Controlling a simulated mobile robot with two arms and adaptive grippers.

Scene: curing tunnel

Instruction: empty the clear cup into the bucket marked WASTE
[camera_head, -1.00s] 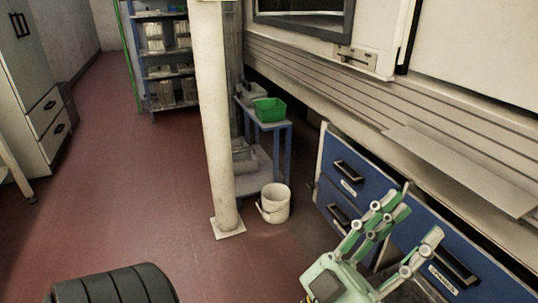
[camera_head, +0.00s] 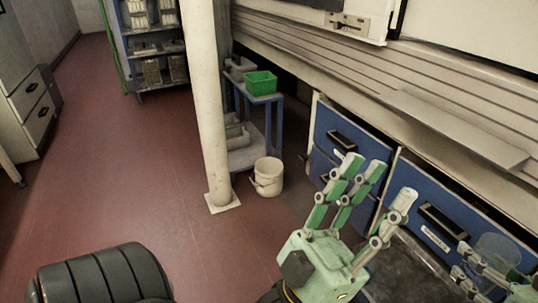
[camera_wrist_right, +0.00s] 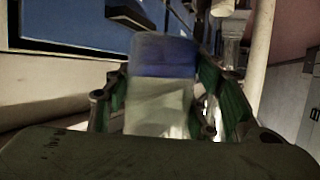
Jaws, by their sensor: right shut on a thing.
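The clear cup (camera_head: 497,247) is at the lower right edge of the head view, in front of the blue drawers. My right gripper (camera_head: 474,268) is shut on it. In the right wrist view the cup (camera_wrist_right: 160,88) sits between the fingers, with blue showing in its upper part; its contents cannot be told. My left gripper (camera_head: 380,178) is open and empty, fingers pointing up, left of the cup. A white bucket (camera_head: 268,178) stands on the floor beyond it, by the column; no marking on it can be read.
A cream column (camera_head: 207,110) stands left of the bucket. Behind the bucket is a blue-framed cart (camera_head: 263,98) with a green bin (camera_head: 260,83) on top. Blue drawers (camera_head: 345,140) line the right side. The red floor (camera_head: 120,170) at left is mostly clear.

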